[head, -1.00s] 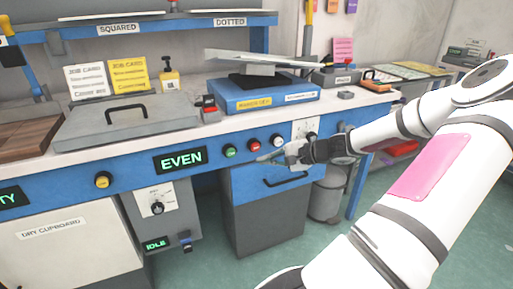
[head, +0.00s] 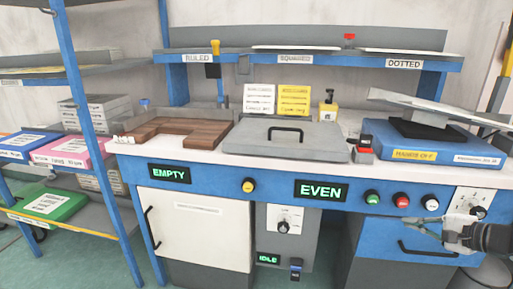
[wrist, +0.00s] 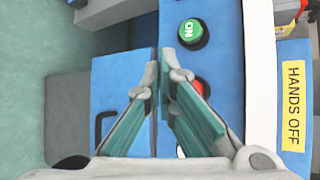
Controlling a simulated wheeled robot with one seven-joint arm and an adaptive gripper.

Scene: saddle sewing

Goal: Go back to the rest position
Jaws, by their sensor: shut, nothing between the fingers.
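My gripper (head: 432,226) is at the right of the head view, in front of the blue bench front, just below the row of buttons. It is empty, and its fingers are closed together. In the wrist view my gripper (wrist: 163,72) points at the blue panel, with the green ON button (wrist: 191,33) just right of its tips. A red button (wrist: 199,87) is partly hidden behind the right finger. The head view shows the green button (head: 372,198), red button (head: 401,200) and white button (head: 432,203) in a row.
A blue drawer cabinet (head: 390,262) with a handle is below my gripper. A blue HANDS OFF machine (head: 455,148) stands on the bench above. The display (head: 321,190) reads EVEN. A blue-framed shelf (head: 88,110) stands left. Green floor (wrist: 30,75) shows open in the wrist view.

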